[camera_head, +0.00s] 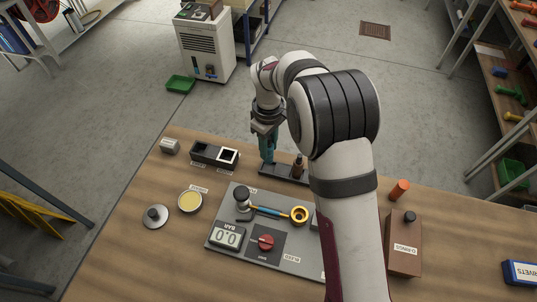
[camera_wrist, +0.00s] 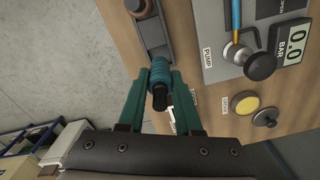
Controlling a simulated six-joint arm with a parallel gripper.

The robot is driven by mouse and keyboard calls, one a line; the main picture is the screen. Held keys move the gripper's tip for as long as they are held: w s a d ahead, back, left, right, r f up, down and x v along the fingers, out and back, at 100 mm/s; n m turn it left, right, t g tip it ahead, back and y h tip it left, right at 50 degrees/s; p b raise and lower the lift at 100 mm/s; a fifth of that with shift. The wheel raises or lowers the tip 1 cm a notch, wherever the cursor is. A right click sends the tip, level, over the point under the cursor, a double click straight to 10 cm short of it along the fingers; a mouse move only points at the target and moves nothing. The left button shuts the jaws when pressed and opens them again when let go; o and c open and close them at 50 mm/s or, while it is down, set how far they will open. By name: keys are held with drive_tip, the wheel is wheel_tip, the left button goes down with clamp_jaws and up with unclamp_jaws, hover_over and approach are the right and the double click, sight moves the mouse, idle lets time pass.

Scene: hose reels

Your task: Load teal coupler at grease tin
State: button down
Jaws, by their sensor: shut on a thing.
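My gripper (camera_head: 267,150) is shut on the teal coupler, over the left end of a dark rack (camera_head: 284,173). In the wrist view the ribbed teal coupler (camera_wrist: 160,70) sits between the green fingers, its black end toward the camera. I cannot tell whether its far end still touches the rack. The grease tin (camera_head: 190,202) is a round open tin with yellow grease, to the left and nearer the front; it also shows in the wrist view (camera_wrist: 246,103). A round grey lid with a dark knob (camera_head: 155,216) lies beside it.
A brown coupler (camera_head: 298,164) stands in the rack. A grey board (camera_head: 225,255) carries a pump, gauge and red knob. A two-part black holder (camera_head: 206,153) and small grey block (camera_head: 170,146) stand at the back left. A brown O-rings box (camera_head: 403,250) is at right.

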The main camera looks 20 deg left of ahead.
drive_tip(key=r, duration=0.5)
drive_tip(key=shift+s+a+r, duration=0.15)
drive_tip(key=shift+s+a, duration=0.05)
drive_tip(key=shift+a, duration=0.15)
drive_tip(key=s+a+f, duration=0.2)
drive_tip(key=s+a, duration=1.4)
drive_tip(key=shift+w+a+f, duration=0.1)
drive_tip(key=shift+f, duration=1.25)
drive_tip(key=shift+w+f, duration=0.1)
drive_tip(key=shift+f, duration=1.2)
drive_tip(key=shift+f, duration=0.55)
wheel_tip(320, 180, up, 7)
